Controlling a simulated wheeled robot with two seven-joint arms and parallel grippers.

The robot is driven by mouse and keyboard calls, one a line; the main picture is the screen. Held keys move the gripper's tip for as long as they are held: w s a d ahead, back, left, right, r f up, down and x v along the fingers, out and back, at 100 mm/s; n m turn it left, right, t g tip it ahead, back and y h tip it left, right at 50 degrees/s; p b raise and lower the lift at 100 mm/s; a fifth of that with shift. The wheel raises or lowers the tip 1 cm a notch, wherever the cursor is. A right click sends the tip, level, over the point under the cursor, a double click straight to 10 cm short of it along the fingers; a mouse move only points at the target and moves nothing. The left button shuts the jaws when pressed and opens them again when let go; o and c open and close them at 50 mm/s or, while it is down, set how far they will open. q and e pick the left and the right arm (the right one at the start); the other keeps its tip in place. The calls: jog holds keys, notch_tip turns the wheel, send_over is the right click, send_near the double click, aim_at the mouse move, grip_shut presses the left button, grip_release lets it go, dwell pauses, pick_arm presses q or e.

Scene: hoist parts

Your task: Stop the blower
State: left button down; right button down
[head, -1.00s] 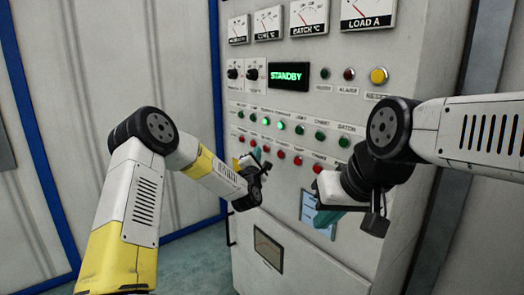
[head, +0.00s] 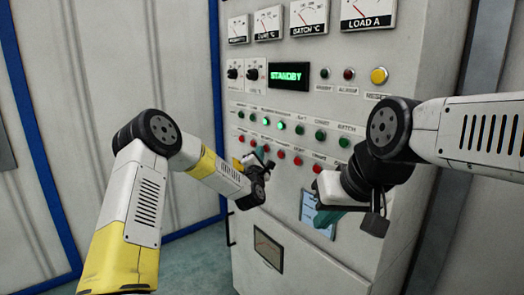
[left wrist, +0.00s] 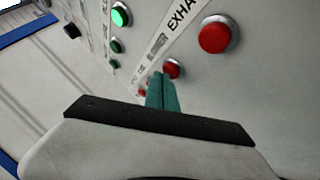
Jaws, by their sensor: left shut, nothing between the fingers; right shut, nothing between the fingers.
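The control panel (head: 360,60) fills the middle of the head view, with a row of green buttons above a row of red ones. Two neighbouring green buttons (head: 266,121) are lit. My left gripper (head: 259,153) is shut and empty at the red row. In the left wrist view its teal fingertips (left wrist: 164,76) overlap the edge of a red button (left wrist: 172,70); touching cannot be told. A nearer red button (left wrist: 214,36) sits by a label starting "EXHA" (left wrist: 182,13). The blower label is not readable. My right gripper (head: 325,216) is shut and empty before the lower panel.
A green display (head: 289,76) reads STANDBY. A yellow button (head: 379,75), two knobs (head: 233,73) and several dials stand above the button rows. A blue-white sheet (head: 311,207) is partly hidden by my right gripper. Open floor (head: 195,262) lies left of the cabinet.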

pick_arm(q)
jog(key=shift+w+d, duration=0.15)
jog(key=shift+d, duration=0.1)
jog(key=shift+a, duration=0.1)
dwell(0.4)
jog(key=shift+s+a, duration=0.55)
jog(key=shift+a, duration=0.05)
jog(key=s+a, duration=0.1)
jog(key=a, duration=0.1)
jog(key=s+a, duration=0.2)
dwell(0.4)
dwell(0.4)
